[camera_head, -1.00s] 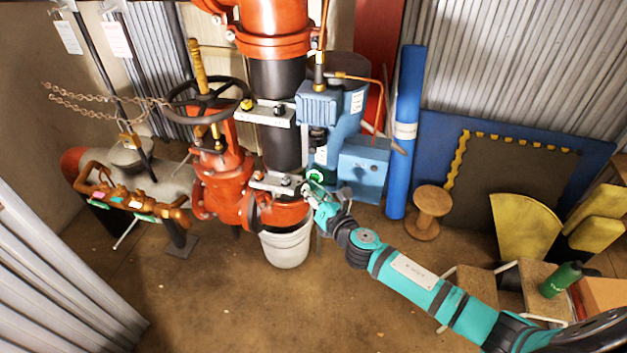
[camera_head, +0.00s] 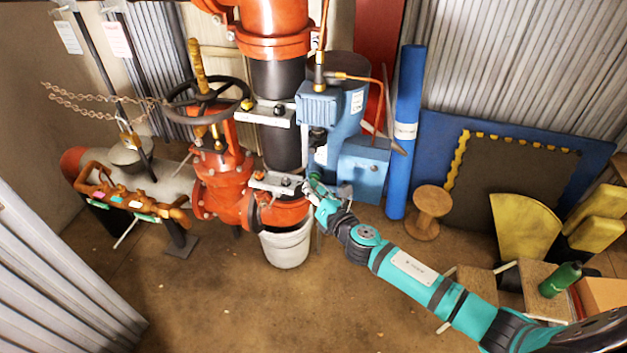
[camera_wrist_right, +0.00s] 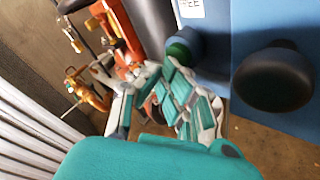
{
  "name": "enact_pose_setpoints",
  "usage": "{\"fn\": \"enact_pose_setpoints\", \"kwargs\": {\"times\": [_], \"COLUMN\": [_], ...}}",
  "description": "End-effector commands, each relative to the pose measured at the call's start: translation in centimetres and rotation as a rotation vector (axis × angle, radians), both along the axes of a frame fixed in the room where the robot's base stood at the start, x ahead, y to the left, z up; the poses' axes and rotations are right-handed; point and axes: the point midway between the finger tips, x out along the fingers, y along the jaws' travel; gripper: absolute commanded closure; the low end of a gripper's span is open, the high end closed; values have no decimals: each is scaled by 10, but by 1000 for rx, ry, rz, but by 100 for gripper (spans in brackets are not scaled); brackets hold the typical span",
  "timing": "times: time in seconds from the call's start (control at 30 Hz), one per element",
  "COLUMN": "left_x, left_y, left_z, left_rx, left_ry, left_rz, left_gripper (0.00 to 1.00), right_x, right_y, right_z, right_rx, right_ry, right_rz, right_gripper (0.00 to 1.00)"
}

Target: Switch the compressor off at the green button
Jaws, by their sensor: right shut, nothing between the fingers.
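The compressor is a blue unit (camera_head: 363,165) beside the red and black riser pipe. Its green button (camera_wrist_right: 178,54) shows in the right wrist view as a dark green round cap on a blue housing. In the head view the green button (camera_head: 317,179) is small, dull and partly covered by my gripper. My right gripper (camera_head: 309,188) is shut and empty, with its fingertips right at the button. In the wrist view the right gripper (camera_wrist_right: 150,78) is just beside and below the cap; I cannot tell whether they touch. My left gripper is not in view.
A black knob (camera_wrist_right: 274,77) sits on the blue face right of the button. A white bucket (camera_head: 287,245) stands under the red pipe. A wooden spool (camera_head: 428,212) and a blue roll (camera_head: 405,130) stand to the right. The floor in front is clear.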

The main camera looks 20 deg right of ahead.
Motion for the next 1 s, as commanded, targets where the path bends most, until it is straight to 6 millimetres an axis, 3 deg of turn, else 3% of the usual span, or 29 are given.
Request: {"fn": "enact_pose_setpoints", "kwargs": {"times": [0.57,1.0], "left_x": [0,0], "left_y": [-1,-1], "left_z": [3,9], "left_rx": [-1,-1], "left_ry": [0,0], "left_rz": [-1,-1], "left_gripper": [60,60], "right_x": [-8,-43], "right_y": [5,29], "right_z": [1,0], "right_rx": [0,2], "right_ry": [-1,2], "right_rz": [-1,0], "right_gripper": [100,100]}}
